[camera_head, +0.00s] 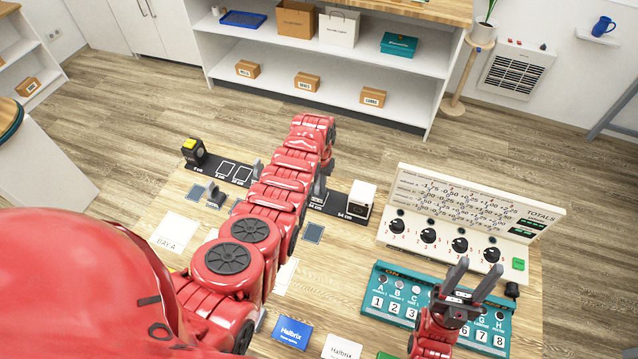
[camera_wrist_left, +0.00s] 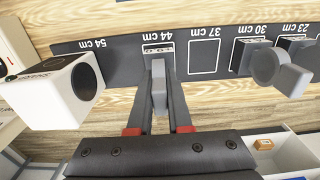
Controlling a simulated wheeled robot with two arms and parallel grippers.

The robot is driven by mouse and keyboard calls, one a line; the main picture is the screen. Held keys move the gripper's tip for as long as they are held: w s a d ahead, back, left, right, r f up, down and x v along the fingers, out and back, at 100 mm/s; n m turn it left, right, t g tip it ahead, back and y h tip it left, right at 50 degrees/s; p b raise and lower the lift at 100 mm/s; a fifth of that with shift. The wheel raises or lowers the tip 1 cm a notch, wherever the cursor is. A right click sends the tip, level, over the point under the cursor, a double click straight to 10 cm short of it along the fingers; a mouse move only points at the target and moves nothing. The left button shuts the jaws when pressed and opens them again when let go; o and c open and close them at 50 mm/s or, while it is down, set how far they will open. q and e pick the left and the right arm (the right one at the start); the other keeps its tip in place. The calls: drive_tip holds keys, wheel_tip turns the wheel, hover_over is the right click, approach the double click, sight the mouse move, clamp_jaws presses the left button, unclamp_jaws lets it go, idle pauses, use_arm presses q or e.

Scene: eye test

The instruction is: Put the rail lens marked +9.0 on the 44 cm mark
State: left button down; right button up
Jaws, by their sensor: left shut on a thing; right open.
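My left gripper (camera_wrist_left: 158,110) is shut on a grey rail lens (camera_wrist_left: 158,88), seen edge-on in the left wrist view. It holds the lens at the 44 cm mark (camera_wrist_left: 158,48) of the dark rail (camera_wrist_left: 115,62). I cannot tell whether the lens foot is seated there, and no power marking on it is readable. In the head view my left gripper (camera_head: 320,188) is mostly hidden behind its own arm. My right gripper (camera_head: 470,283) is open and empty above the teal numbered panel (camera_head: 374,309).
A white box (camera_head: 361,200) stands at the rail's 54 cm end, a black-and-yellow device (camera_head: 193,150) at its 0 cm end. Other grey lens pieces (camera_wrist_left: 268,64) stand near 30 cm and 23 cm. The 37 cm place (camera_wrist_left: 205,57) is empty. A dial panel (camera_head: 465,215) stands right.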

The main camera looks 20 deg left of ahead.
use_arm(q)
drive_tip(key=shift+f, duration=0.2)
drive_tip(key=shift+f, duration=0.2)
drive_tip(key=c, duration=0.8)
unclamp_jaws()
drive_tip(key=shift+c, duration=0.2)
drive_tip(key=shift+r, duration=0.3)
